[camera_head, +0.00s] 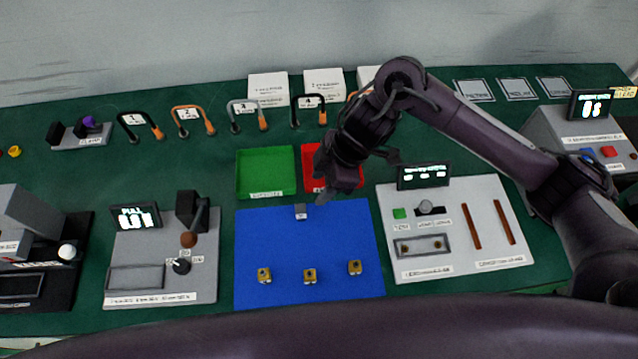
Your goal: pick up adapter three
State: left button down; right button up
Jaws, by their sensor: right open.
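Three small brass-coloured pieces stand in a row near the front of the blue mat (345,225): a left one (264,275), a middle one (309,276) and a right one (354,267). Their tags are too small to read, so I cannot tell which is adapter three. A small grey block (300,212) lies near the mat's back edge. My right gripper (328,190) hangs over the red tray and the mat's back edge, open, pointing down, to the right of the grey block and behind the brass pieces. My left gripper is not in view.
A green tray (266,173) and a partly hidden red tray (314,160) lie behind the mat. Several numbered cable loops, such as loop three (248,110), stand at the back. A white panel (455,262) is right of the mat; a grey lever station (160,260) is left.

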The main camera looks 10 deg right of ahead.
aim_at(310, 277)
jog(key=k, duration=1.5)
